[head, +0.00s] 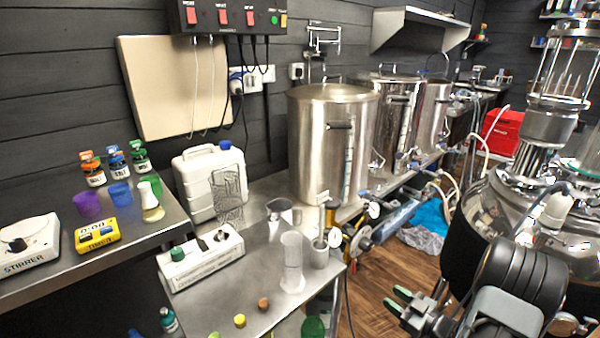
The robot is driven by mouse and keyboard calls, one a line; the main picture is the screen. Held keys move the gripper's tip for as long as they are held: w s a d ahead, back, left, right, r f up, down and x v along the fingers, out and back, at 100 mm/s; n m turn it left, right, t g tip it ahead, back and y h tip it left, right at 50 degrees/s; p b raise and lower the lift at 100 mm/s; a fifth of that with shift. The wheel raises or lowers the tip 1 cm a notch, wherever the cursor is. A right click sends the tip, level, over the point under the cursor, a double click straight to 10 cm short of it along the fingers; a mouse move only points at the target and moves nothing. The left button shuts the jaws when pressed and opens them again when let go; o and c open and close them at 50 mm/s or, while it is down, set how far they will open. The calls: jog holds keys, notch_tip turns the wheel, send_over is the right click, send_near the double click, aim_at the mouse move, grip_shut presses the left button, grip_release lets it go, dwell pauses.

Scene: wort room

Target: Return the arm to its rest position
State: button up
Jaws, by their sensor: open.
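My gripper (398,300) is at the lower right of the head view, with two green-tipped fingers pointing left. The fingers are apart and nothing shows between them. My dark grey arm is folded close in at the lower right corner. The gripper appears to the right of the lower steel table (257,277), in front of the wooden floor (376,290). Its exact height and its gap to the table edge are hard to tell.
Clear cylinders (291,262) stand near the table's right edge. A white jerrycan (207,180) and large steel kettles (322,150) stand behind. A shiny steel vessel (508,205) rises on the right behind my arm. A blue bag (428,218) lies beyond the open floor.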

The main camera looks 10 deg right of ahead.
jog(key=d+f+m+g+h, duration=0.2)
jog(key=d+f+m+h, duration=0.15)
jog(key=f+h, duration=0.3)
jog(key=s+d+m+g+h+p, duration=0.2)
jog(key=s+d+m+g+h, duration=0.1)
jog(key=d+g+h, duration=0.25)
jog(key=s+a+r+g+p, duration=0.1)
jog(key=a+r+p, duration=0.5)
jog(key=r, duration=0.8)
jog(key=s+a+r+m+g+y+p, duration=0.1)
jog(key=s+a+r+p, duration=0.3)
jog(key=a+r, duration=0.7)
jog(key=s+a+r+m+g+y+p, duration=0.1)
jog(key=s+a+r+p, duration=0.2)
jog(key=a+r+p, duration=0.5)
notch_tip(320, 180, up, 9)
jog(key=shift+s+a+r+g, duration=0.1)
jog(key=shift+s+a+g, duration=0.2)
jog(key=shift+a, duration=0.35)
jog(key=shift+w+d, duration=0.1)
